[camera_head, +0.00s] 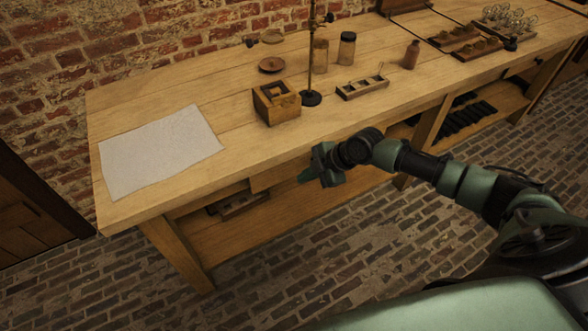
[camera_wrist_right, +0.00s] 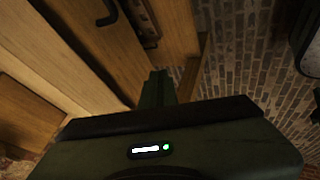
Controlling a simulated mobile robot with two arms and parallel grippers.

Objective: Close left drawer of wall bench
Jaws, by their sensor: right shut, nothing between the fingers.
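The wall bench (camera_head: 240,155) has a long wooden top along the brick wall. A plain wooden front (camera_head: 278,177), which looks like the left drawer, shows under the front edge, partly hidden by my right gripper. How far it stands out is hard to tell. In the right wrist view a wooden panel (camera_wrist_right: 85,38) carries a dark curved handle (camera_wrist_right: 108,12). My right gripper (camera_head: 318,172) is shut and empty, just in front of the bench edge by this front. Its fingers (camera_wrist_right: 160,85) show beside the panel; contact cannot be told. My left gripper is out of view.
On the bench lie a paper sheet (camera_head: 160,150), a wooden box (camera_head: 277,103), a metal stand (camera_head: 311,97), a small rack (camera_head: 362,88) and bottles. A lower shelf (camera_head: 215,243) holds a dark tray (camera_head: 238,205). The brick floor (camera_head: 330,260) in front is clear.

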